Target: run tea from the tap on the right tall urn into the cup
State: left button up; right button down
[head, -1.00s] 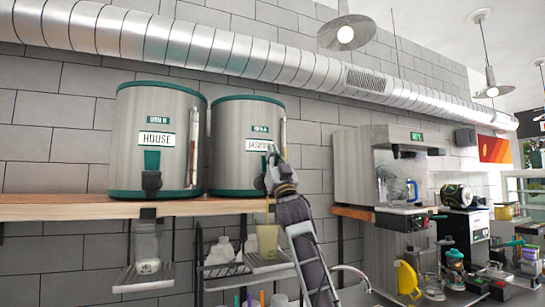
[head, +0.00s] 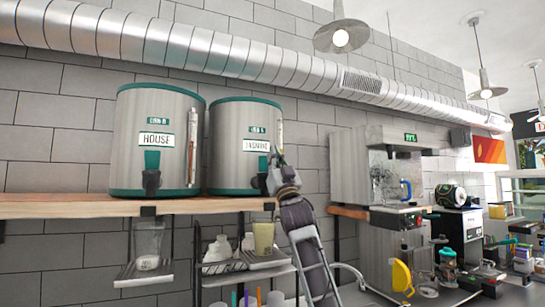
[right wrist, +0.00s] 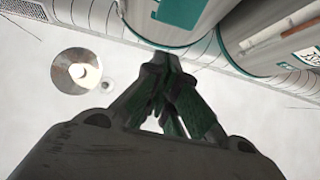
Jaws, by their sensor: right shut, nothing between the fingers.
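The right tall urn (head: 233,165) is grey with green bands and a label hard to read; it stands on the wooden shelf. Its dark tap (head: 259,182) is partly hidden by my right gripper (head: 273,157). That gripper is shut and empty, right beside the tap at the urn's lower front. In the right wrist view its fingertips (right wrist: 164,62) are together near the base of an urn (right wrist: 175,20). The clear cup (head: 263,237) stands upright on the right drip tray (head: 268,260) below the tap, with yellowish liquid in it. My left gripper is out of view.
The left urn (head: 157,150), labelled HOUSE, has its own tap (head: 151,182). A clear cup (head: 148,245) stands on the drip tray below it. White pieces (head: 222,247) sit on a rack between the trays. Machines (head: 390,165) stand to the right.

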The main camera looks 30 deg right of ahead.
jog(key=s+f+b, duration=0.2)
jog(key=s+f, duration=0.2)
jog(key=s, duration=0.2)
jog(key=shift+s+a+f+b, duration=0.2)
jog(key=shift+s+b, duration=0.1)
jog(key=shift+b, duration=0.1)
dwell(0.3)
dwell(1.3)
